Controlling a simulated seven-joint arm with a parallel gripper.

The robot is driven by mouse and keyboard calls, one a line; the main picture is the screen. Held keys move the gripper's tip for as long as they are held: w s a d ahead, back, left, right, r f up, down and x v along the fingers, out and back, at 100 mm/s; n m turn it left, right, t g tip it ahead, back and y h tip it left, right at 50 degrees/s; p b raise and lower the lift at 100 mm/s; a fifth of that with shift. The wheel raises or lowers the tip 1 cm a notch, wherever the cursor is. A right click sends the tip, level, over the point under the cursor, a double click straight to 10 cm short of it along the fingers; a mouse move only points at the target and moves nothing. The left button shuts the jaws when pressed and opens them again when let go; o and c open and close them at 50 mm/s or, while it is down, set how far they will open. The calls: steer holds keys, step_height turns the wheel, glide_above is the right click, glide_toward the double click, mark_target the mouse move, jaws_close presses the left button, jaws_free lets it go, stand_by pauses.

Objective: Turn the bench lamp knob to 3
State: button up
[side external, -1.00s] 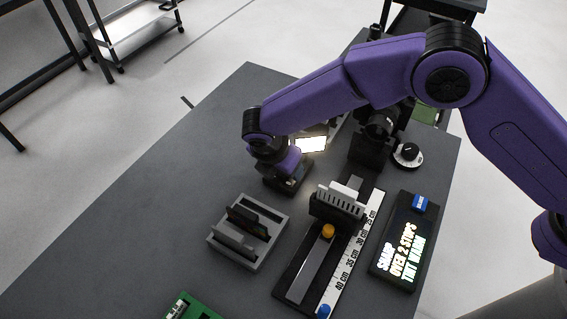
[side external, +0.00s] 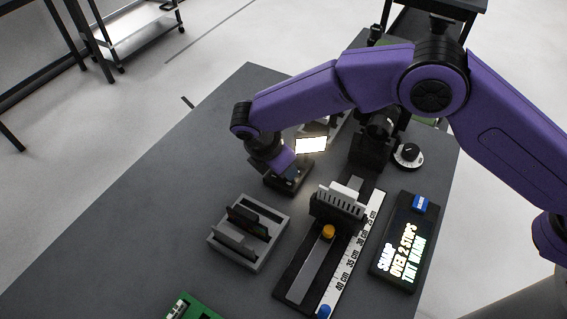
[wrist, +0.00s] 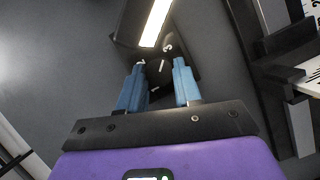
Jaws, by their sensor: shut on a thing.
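The bench lamp has a dark base (side external: 300,187) and a glowing white panel (side external: 311,145) above it. In the wrist view the lit panel (wrist: 156,22) shows at the top. The lamp knob (wrist: 158,74) is a small dark shape with a pale mark, between my blue fingers. My gripper (wrist: 158,72) is shut on it; in the side view my gripper (side external: 289,175) is tilted down onto the lamp base.
A grey slotted holder (side external: 225,255) stands in front of the lamp. A slide rail with a scale (side external: 345,262) and a lit text display (side external: 402,243) lie to the right. A black knob on a white dial (side external: 408,154) is at the back right. The table's left side is clear.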

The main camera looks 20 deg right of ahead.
steer(key=o, duration=1)
steer(key=shift+o, duration=0.2)
steer(key=v, duration=1.7)
steer(key=shift+r, duration=0.25)
